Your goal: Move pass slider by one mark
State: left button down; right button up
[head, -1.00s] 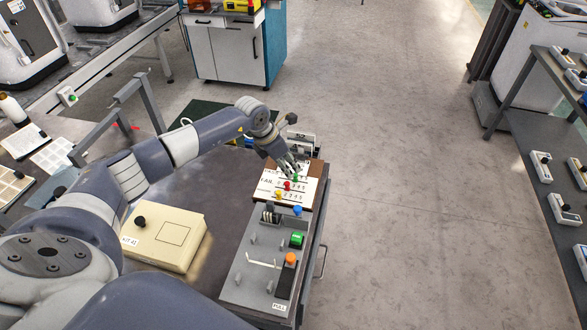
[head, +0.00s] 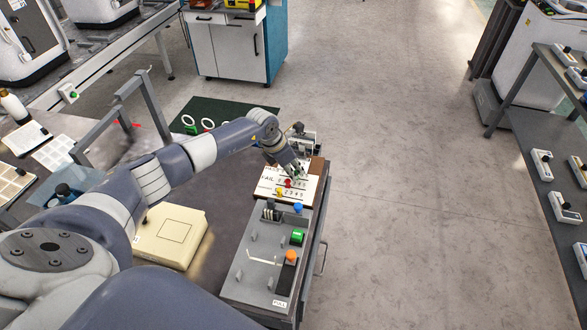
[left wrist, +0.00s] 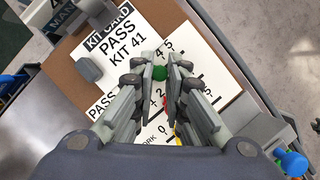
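The slider board (head: 312,189) is a white printed panel with number scales on the cart. It carries a red knob (head: 288,183) and a yellow knob (head: 279,192). A green knob (left wrist: 159,73) shows between the fingertips of my left gripper (left wrist: 160,71). A "PASS" label (left wrist: 103,106) lies left of it. The fingers are drawn in to about the knob's width; I cannot tell whether they touch it. In the head view my left gripper (head: 287,168) is low over the board's far part and hides much of it. My right gripper is not in view.
A brown board with a "PASS KIT 41" card (left wrist: 122,45) lies beside the scales. A grey panel (head: 245,275) with green, orange and blue knobs is nearer me. A beige box (head: 170,236) stands to the left.

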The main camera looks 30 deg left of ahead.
pick_arm(q)
jog(key=shift+w+d+b, duration=0.2)
jog(key=shift+d+b, duration=0.15)
jog(key=shift+d, duration=0.45)
jog(key=c, duration=1.6)
grip_release()
jog(key=shift+r, duration=0.1)
jog(key=v, duration=1.1)
jog(key=shift+s+a+r, duration=0.15)
jog(key=shift+r, duration=0.2)
